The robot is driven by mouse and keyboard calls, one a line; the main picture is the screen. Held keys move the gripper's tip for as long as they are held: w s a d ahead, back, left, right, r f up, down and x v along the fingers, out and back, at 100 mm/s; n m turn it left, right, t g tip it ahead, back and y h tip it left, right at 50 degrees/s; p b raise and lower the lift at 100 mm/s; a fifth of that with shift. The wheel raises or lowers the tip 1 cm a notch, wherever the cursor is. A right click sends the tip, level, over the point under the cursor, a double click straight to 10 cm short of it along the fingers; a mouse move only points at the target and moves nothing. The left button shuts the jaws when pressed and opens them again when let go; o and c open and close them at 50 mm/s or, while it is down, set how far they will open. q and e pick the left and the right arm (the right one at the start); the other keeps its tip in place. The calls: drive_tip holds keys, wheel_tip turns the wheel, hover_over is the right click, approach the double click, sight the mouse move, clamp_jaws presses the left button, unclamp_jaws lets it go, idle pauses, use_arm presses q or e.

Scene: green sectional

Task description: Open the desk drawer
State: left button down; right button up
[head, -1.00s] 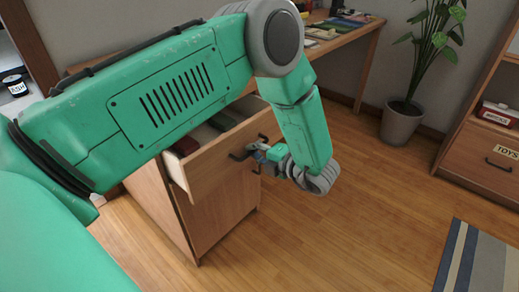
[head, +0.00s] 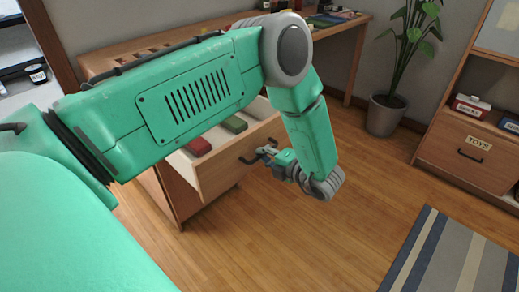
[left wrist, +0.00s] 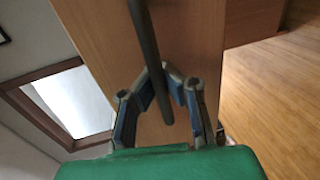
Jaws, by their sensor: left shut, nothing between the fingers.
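The wooden desk drawer (head: 222,172) stands pulled out of the desk (head: 172,195), showing its light interior with red and green items inside. Its dark bar handle (head: 248,160) is on the front face. My left gripper (head: 264,153) is at this handle, with its fingers shut. In the left wrist view the handle (left wrist: 150,55) runs across the blue-grey fingers (left wrist: 166,78), in front of the drawer front (left wrist: 195,30). The exact contact is hard to tell. My right gripper is not in view.
The desk top (head: 180,55) extends behind my left arm, with small items at its far end. A potted plant (head: 385,115), a toy cabinet (head: 465,150) and a striped rug (head: 450,255) are to the right. Wooden floor in front of the drawer is clear.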

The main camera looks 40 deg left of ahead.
use_arm(q)
drive_tip(key=shift+s+d+f, duration=0.1)
drive_tip(key=shift+d+f, duration=0.1)
drive_tip(key=shift+d, duration=0.05)
drive_tip(key=shift+v, duration=1.15)
drive_tip(key=c, duration=1.6)
unclamp_jaws()
drive_tip(key=shift+a+f, duration=0.1)
drive_tip(key=shift+a, duration=0.3)
drive_tip(key=v, duration=1.1)
drive_tip(key=shift+d, duration=0.2)
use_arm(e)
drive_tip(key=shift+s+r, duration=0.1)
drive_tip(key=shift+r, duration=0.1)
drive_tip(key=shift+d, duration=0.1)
